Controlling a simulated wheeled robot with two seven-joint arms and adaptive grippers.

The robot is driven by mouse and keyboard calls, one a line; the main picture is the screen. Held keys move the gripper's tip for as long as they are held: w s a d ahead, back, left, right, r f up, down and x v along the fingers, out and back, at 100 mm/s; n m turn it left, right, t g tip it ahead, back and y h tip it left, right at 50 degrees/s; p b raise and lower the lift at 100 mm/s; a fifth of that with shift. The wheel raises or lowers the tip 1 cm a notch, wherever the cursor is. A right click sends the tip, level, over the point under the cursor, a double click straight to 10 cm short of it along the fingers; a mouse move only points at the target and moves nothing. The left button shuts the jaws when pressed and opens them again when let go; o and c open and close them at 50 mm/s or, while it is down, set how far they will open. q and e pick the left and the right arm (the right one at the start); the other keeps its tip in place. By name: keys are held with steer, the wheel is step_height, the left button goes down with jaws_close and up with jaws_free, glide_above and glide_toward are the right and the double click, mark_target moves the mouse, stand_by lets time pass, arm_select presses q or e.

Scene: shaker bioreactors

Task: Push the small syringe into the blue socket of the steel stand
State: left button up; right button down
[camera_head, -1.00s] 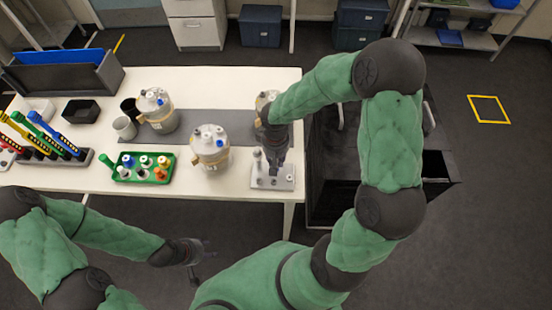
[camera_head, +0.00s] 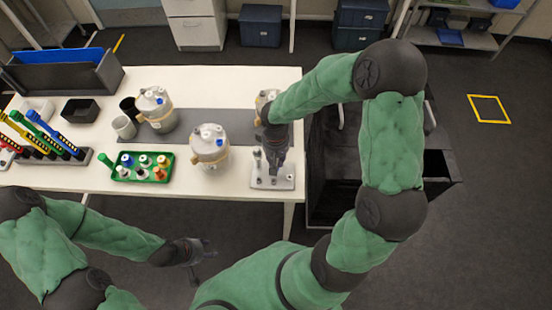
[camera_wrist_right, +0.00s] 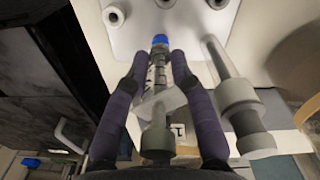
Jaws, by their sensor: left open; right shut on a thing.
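The steel stand (camera_head: 286,184) is a pale plate with several sockets at the table's front right corner. It fills the top of the right wrist view (camera_wrist_right: 183,30). My right gripper (camera_wrist_right: 165,60) is shut on the small syringe (camera_wrist_right: 156,78), whose marked barrel lies between the fingers, with its flange and grey plunger towards the camera. The blue socket (camera_wrist_right: 160,39) shows right at the barrel's far end; I cannot tell how deep the tip sits. In the head view my right gripper (camera_head: 273,170) hides the syringe. My left gripper (camera_head: 208,248) is open and empty, off the table's front.
A larger syringe (camera_wrist_right: 240,105) stands in the stand beside my right gripper. Lidded vessels (camera_head: 209,150) and a green rack (camera_head: 142,176) stand to the left on the white table (camera_head: 230,82). A dark cart (camera_head: 330,190) is to the right.

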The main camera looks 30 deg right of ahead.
steer(key=shift+f+b, duration=0.35)
steer(key=shift+b, duration=0.05)
stand_by(0.4)
steer(key=c, duration=1)
jaws_free()
steer(key=shift+r, duration=0.1)
step_height(320, 180, up, 12)
steer(key=shift+f, duration=0.1)
